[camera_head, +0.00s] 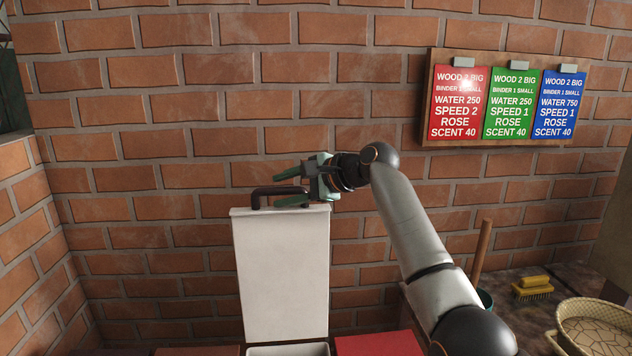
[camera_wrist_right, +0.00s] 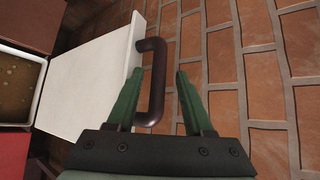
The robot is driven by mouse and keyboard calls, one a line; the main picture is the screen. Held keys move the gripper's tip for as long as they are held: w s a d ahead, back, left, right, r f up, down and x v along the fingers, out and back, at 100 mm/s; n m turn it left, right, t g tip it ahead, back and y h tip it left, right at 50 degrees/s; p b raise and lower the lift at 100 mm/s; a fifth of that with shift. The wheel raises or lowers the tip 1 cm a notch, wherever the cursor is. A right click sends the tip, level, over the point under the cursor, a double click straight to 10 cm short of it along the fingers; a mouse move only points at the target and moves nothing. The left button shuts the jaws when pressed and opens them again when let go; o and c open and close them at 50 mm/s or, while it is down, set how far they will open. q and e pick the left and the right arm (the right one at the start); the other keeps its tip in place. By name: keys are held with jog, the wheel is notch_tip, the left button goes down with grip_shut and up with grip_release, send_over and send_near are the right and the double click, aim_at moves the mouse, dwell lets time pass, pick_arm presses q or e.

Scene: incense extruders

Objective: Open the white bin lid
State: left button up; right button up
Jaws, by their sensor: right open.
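The white bin lid (camera_head: 281,275) stands upright against the brick wall, swung up from the white bin (camera_head: 290,350) at the bottom edge. Its dark handle (camera_head: 258,195) is at the lid's top edge. My right gripper (camera_head: 280,189) is at the handle with its green fingers apart. In the right wrist view, the handle (camera_wrist_right: 157,85) shows between the open fingers (camera_wrist_right: 158,75), with gaps on both sides; I cannot tell whether they touch. The lid (camera_wrist_right: 90,80) lies left of them, and the open bin (camera_wrist_right: 40,85) shows brown contents. My left gripper is not in view.
A red lid (camera_head: 378,344) is right of the white bin, and a brown one (camera_head: 197,351) is left. The brick wall (camera_head: 150,130) is close behind. A woven basket (camera_head: 595,325) and yellow brush (camera_head: 532,290) sit at right. A recipe board (camera_head: 508,100) hangs above.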

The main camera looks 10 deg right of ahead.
jog(key=b+v, duration=0.2)
jog(key=v, duration=0.9)
jog(key=shift+r, duration=0.15)
